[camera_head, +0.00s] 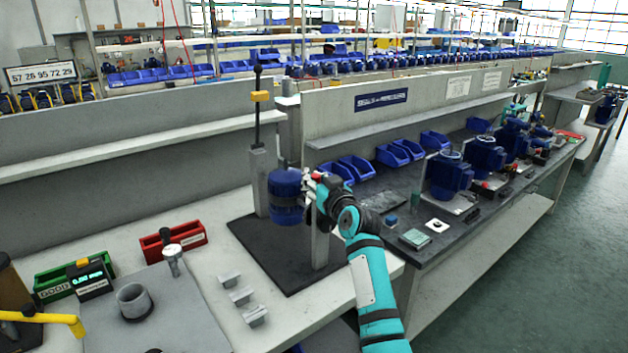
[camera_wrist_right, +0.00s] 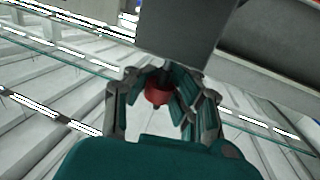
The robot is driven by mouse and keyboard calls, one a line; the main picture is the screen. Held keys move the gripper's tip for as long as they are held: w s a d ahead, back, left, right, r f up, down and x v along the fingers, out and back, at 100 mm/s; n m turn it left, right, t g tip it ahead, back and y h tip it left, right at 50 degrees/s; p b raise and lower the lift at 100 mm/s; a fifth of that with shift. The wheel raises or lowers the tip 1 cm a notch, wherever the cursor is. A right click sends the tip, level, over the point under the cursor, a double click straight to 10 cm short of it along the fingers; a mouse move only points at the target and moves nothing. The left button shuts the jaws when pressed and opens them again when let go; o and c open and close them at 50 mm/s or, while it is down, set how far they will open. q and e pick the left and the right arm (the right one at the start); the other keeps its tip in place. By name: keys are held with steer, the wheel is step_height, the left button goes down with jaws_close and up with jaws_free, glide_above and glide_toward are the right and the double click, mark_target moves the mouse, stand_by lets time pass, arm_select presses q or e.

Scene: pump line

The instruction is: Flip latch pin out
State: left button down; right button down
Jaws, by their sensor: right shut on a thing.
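My right gripper (camera_head: 312,188) is at the fixture's post (camera_head: 320,245), just right of the blue motor (camera_head: 286,196). A small red knob (camera_head: 316,175), which looks like the latch pin's head, shows at the gripper. In the right wrist view the gripper (camera_wrist_right: 160,80) has its fingers on both sides of the red knob (camera_wrist_right: 158,94), shut on it. The pin's dark shaft runs toward a grey block (camera_wrist_right: 180,35). How far the pin is turned is hard to tell. My left gripper is not in view.
A lever press with a yellow collar (camera_head: 260,96) stands behind the motor. The fixture rests on a dark mat (camera_head: 258,250). Grey brackets (camera_head: 241,296), a red bin (camera_head: 190,238) and a green bin (camera_head: 48,285) lie left. Blue motors (camera_head: 447,175) and trays (camera_head: 357,167) stand right.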

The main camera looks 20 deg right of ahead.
steer(key=c, duration=1.6)
jaws_free()
steer(key=shift+s, duration=0.1)
steer(key=shift+c, duration=0.2)
steer(key=o, duration=0.4)
steer(key=shift+s+d+r, duration=0.1)
steer(key=shift+s+r, duration=0.2)
steer(key=shift+s, duration=0.05)
steer(key=shift+o, duration=0.8)
steer(key=shift+w+f, duration=0.15)
steer(key=shift+w, duration=0.05)
steer(key=s+d, duration=0.1)
steer(key=s, duration=1.1)
steer(key=shift+d, duration=0.2)
